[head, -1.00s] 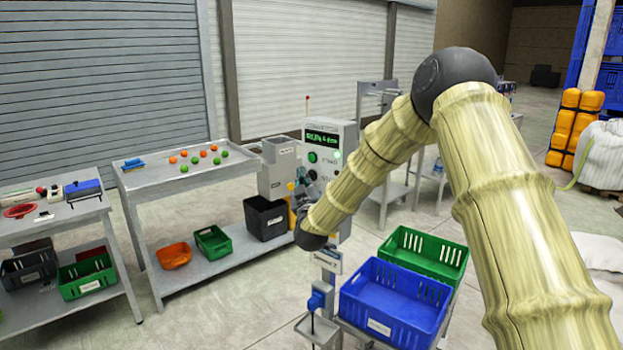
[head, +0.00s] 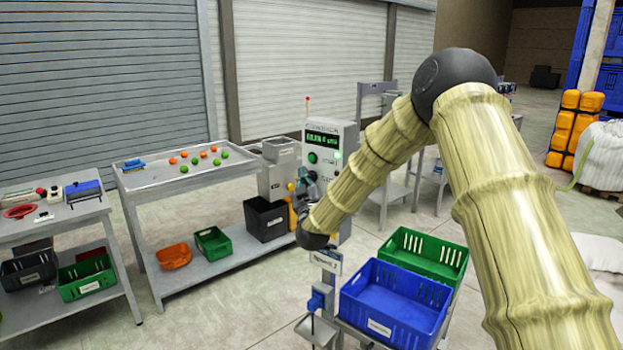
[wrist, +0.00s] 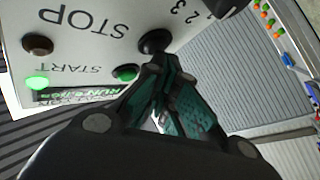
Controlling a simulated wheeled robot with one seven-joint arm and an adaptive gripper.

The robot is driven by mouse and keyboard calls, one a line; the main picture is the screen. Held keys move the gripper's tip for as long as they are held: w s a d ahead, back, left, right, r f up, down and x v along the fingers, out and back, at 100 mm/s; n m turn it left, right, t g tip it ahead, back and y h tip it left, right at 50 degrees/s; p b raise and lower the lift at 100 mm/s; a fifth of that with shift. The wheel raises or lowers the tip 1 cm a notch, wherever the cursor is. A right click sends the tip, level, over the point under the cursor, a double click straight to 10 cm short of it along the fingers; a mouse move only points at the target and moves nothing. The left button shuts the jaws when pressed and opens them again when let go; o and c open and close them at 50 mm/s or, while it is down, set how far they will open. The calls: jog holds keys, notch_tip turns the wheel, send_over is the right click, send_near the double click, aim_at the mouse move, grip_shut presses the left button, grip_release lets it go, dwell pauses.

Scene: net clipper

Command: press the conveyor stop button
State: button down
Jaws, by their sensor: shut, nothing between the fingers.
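The grey control box (head: 343,137) stands beyond my arm. In the wrist view its panel (wrist: 95,50) appears upside down, with STOP and START labels. The stop button (wrist: 152,41) is a dark round knob beside the word STOP. The green start button (wrist: 125,73) is beside START and also shows in the head view (head: 313,157). My gripper (wrist: 161,76) is shut and empty, with its fingertips close to both buttons. I cannot tell whether they touch the panel. In the head view my gripper (head: 304,185) hides the stop button.
A green lamp (wrist: 37,83) is lit and a brown lamp (wrist: 38,45) looks dark. A sorting table (head: 135,181) with orange and green balls (head: 213,149) stands left of the box. Blue (head: 385,325) and green (head: 440,272) crates stand below my arm.

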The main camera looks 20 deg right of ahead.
jog(key=shift+w+d, duration=0.1)
dwell(0.6)
jog(key=shift+s+a, duration=0.5)
jog(key=shift+a, duration=0.25)
jog(key=shift+b, duration=0.3)
jog(key=shift+s+a+b, duration=0.15)
jog(key=shift+s+a, duration=0.3)
jog(key=shift+a, duration=0.25)
jog(key=shift+s+a+b, duration=0.1)
jog(key=shift+s+a, duration=0.35)
jog(key=shift+a, duration=0.25)
jog(key=shift+s+a+b, duration=0.15)
jog(key=shift+s+a, duration=0.3)
jog(key=shift+a, duration=0.25)
